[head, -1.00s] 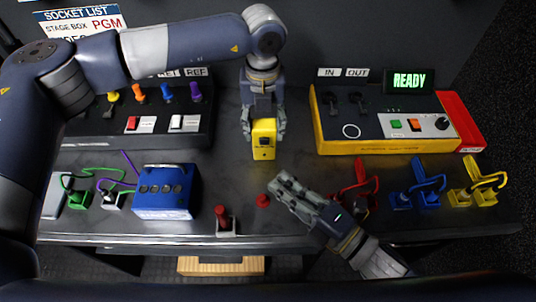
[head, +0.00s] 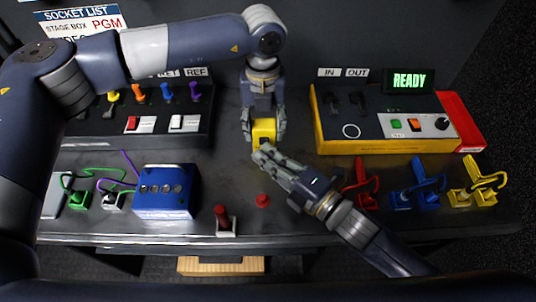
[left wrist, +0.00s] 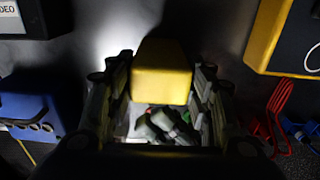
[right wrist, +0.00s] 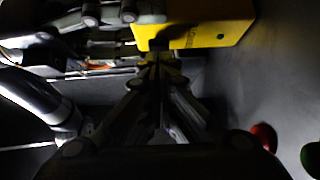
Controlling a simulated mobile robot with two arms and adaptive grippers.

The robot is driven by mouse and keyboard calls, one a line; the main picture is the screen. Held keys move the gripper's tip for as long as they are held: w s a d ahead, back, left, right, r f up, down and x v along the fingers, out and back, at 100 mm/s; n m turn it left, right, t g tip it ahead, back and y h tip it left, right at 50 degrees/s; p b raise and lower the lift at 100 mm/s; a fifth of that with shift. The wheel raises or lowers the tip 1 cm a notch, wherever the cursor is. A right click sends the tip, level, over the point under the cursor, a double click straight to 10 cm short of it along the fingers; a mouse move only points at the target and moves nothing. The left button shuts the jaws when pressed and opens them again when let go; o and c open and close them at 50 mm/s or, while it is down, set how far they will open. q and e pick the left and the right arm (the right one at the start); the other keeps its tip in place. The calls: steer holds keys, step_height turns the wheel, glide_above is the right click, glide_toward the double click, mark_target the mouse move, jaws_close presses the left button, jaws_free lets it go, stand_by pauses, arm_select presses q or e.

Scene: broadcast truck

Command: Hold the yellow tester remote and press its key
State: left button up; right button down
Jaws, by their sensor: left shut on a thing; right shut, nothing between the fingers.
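The yellow tester remote (head: 263,130) is held upright above the middle of the bench by my left gripper (head: 264,122). In the left wrist view, the yellow remote (left wrist: 161,72) sits between the fingers. My right gripper (head: 261,153) is shut and empty, its fingertips at the lower end of the remote. The right wrist view shows the closed fingertips (right wrist: 157,60) close under the yellow body (right wrist: 195,30); I cannot tell if they touch. The remote's key is hidden behind the right fingers.
A blue box (head: 166,192) stands at left. A red-handled switch (head: 222,218) and a red knob (head: 263,200) are near the front edge. A yellow-edged tester panel (head: 390,146) with a READY display (head: 409,80) is at right. Red, blue and yellow cables lie in front of it.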

steer(key=shift+w, duration=0.1)
steer(key=shift+w, duration=0.9)
arm_select(q)
steer(key=shift+s, duration=0.15)
arm_select(e)
steer(key=shift+w+d, duration=0.1)
arm_select(q)
steer(key=shift+d, duration=0.1)
steer(key=shift+s, duration=0.1)
steer(key=shift+f, duration=0.1)
arm_select(e)
steer(key=s, duration=0.4)
steer(key=shift+s+f, duration=0.1)
steer(key=shift+s, duration=0.2)
steer(key=v, duration=0.7)
steer(key=shift+s+d, duration=0.15)
steer(key=shift+s, duration=0.25)
arm_select(q)
steer(key=shift+w, duration=0.2)
arm_select(e)
steer(key=shift+v, duration=1.05)
